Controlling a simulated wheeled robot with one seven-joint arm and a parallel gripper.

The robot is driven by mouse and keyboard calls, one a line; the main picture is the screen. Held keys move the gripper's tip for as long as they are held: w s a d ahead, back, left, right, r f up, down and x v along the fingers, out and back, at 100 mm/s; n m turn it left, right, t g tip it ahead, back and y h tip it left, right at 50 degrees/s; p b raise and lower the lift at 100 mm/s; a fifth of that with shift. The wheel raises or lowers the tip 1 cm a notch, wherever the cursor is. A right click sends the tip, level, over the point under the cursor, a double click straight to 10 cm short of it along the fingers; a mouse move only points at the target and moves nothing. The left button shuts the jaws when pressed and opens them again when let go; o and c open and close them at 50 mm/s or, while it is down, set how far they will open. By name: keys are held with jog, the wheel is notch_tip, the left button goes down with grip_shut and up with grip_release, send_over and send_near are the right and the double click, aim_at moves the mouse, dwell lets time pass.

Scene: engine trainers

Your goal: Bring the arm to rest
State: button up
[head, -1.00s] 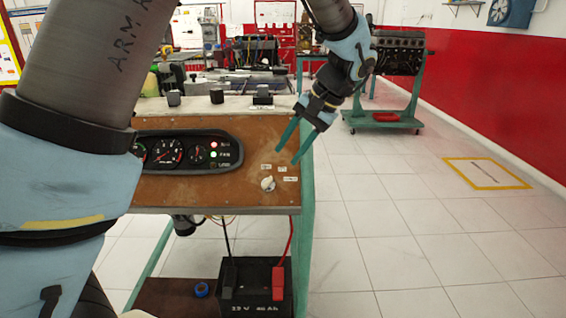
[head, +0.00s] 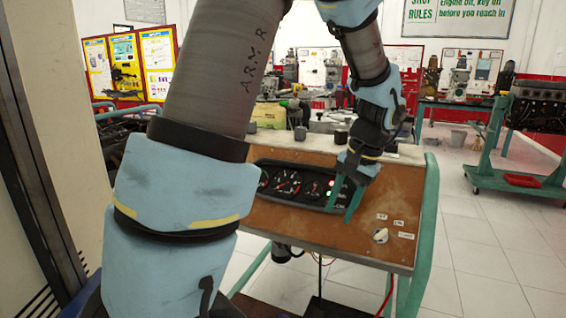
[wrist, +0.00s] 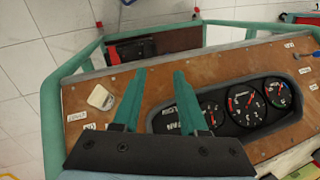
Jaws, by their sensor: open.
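My gripper (head: 345,200) is in front of the brown control panel (head: 290,222) of the engine trainer, over the right end of the gauge cluster (head: 300,185). In the wrist view its two green fingers (wrist: 157,70) are apart with nothing between them. The gauge cluster (wrist: 245,105) lies to the right of the fingers there, partly covered by one of them. The pale key knob (head: 380,235) sits to the right of the gripper in the head view, and left of the fingers in the wrist view (wrist: 101,97). The gripper appears apart from the knob.
The trainer's green frame (head: 425,215) edges the panel on the right. An engine on a green wheeled stand (head: 515,182) is at the far right. Open tiled floor (head: 485,260) lies between. A pale wall (head: 50,120) stands close on the left.

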jog(key=s+a+f+n+h, duration=0.1)
jog(key=s+a+n, duration=0.1)
jog(key=a, duration=0.8)
jog(key=s+a+f+n+h, duration=0.2)
jog(key=a+n, duration=0.2)
jog(key=a, duration=0.6)
jog(key=shift+s+a+f+t, duration=0.15)
jog(key=shift+s+f+t, duration=0.05)
jog(key=shift+s+t, duration=0.1)
